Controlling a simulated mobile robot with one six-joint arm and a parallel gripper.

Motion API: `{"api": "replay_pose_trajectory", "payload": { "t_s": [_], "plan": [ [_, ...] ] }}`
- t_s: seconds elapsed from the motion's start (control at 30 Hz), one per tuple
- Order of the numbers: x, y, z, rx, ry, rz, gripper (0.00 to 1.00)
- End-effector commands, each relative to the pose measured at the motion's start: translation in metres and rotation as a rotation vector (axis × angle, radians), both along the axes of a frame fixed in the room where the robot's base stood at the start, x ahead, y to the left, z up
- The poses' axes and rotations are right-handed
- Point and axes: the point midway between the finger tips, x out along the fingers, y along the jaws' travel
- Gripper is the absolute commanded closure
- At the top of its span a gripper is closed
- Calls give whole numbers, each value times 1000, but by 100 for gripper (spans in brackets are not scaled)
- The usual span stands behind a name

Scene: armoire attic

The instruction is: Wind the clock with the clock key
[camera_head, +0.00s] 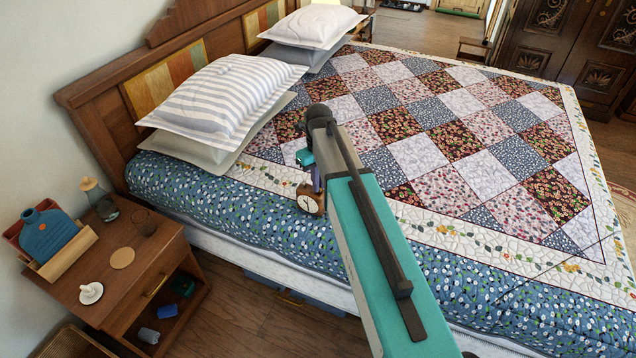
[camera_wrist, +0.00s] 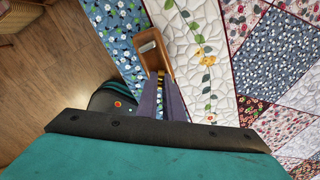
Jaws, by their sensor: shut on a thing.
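A small brown wooden clock (camera_head: 309,203) with a round white face hangs at the end of my gripper (camera_head: 314,186), beside the near edge of the bed. In the wrist view the clock (camera_wrist: 152,48) shows as a wooden block with a pale grey patch, at the tips of my gripper (camera_wrist: 160,76). The purple fingers are shut on its near end, where a small brassy part shows between them. The clock seems to be in the air above the quilt's border. I cannot make out a clock key in either view.
The bed (camera_head: 500,235) with a patchwork quilt and pillows fills the middle. Floor shows between nightstand and bed.

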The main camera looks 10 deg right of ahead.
Motion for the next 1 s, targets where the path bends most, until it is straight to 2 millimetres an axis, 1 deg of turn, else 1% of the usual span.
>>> {"api": "replay_pose_trajectory", "payload": {
  "t_s": [0.13,0.33,0.87,0.9,0.97,1.0],
  "plan": [
    [1,0,0,0,-1,-91,100],
    [0,0,0,0,-1,-167,100],
    [0,0,0,0,-1,-194,100],
    [0,0,0,0,-1,-194,87],
    [0,0,0,0,-1,-194,76],
    [0,0,0,0,-1,-194,74]
  ]
}}
